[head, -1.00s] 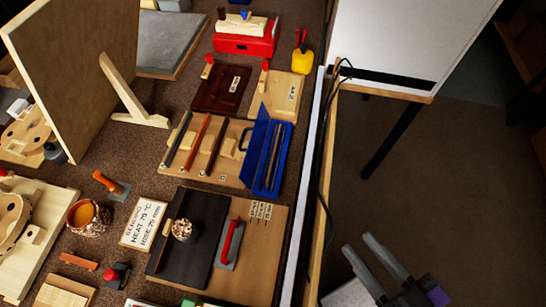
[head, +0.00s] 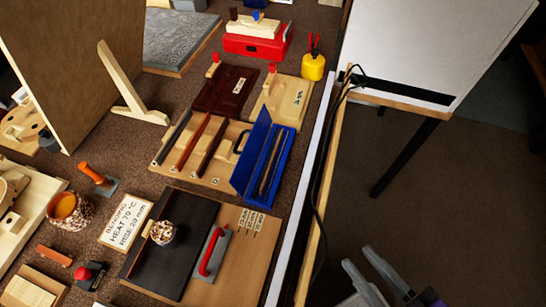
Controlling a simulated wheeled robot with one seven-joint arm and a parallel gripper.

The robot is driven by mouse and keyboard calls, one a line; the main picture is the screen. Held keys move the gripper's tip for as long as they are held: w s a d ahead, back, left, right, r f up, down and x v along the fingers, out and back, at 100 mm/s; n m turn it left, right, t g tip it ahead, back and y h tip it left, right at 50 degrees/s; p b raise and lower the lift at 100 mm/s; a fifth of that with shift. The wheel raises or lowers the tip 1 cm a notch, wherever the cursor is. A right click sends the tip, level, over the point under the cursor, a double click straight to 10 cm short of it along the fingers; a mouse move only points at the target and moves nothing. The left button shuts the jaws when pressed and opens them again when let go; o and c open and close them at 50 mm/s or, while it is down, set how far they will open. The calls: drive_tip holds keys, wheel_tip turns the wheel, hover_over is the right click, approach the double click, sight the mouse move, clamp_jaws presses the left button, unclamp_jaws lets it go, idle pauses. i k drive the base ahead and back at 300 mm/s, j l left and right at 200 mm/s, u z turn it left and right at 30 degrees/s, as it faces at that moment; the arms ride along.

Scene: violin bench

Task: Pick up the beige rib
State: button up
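No strip is plainly beige. A thin tan strip (head: 275,167) lies lengthwise in the open blue case (head: 252,187) and is the closest match to the beige rib; I cannot tell for sure. A wooden rack board (head: 222,172) left of the case holds a dark grey strip (head: 176,137), a red-brown strip (head: 193,143) and a dark brown strip (head: 211,148). My gripper (head: 358,257) is at the bottom right, over the floor beyond the bench edge. Its two grey fingers are apart with nothing between them. It is well away from the case and rack.
A dark plate (head: 190,225) holds a small pot (head: 162,232), with a red-handled tool (head: 214,252) beside it. A yellow bottle (head: 313,66) stands near the bench's right edge. Black cables (head: 322,185) run along that edge. A white-topped table (head: 430,45) stands beyond it.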

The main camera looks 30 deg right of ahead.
sight(265, 179)
drive_tip(key=l+u, duration=0.15)
drive_tip(key=u, duration=0.25)
drive_tip(key=l+u, duration=0.2)
drive_tip(key=u, duration=0.15)
drive_tip(key=l+u, duration=0.15)
drive_tip(key=u, duration=0.25)
drive_tip(key=l+u, duration=0.2)
drive_tip(key=u, duration=0.2)
drive_tip(key=k+l+u, duration=0.1)
drive_tip(key=l, duration=0.3)
drive_tip(key=k+l+u, duration=0.15)
drive_tip(key=k+l, duration=0.15)
drive_tip(key=k+l+u, duration=0.1)
drive_tip(key=l, duration=0.4)
drive_tip(key=k+l+u, duration=0.15)
drive_tip(key=k+l, duration=0.2)
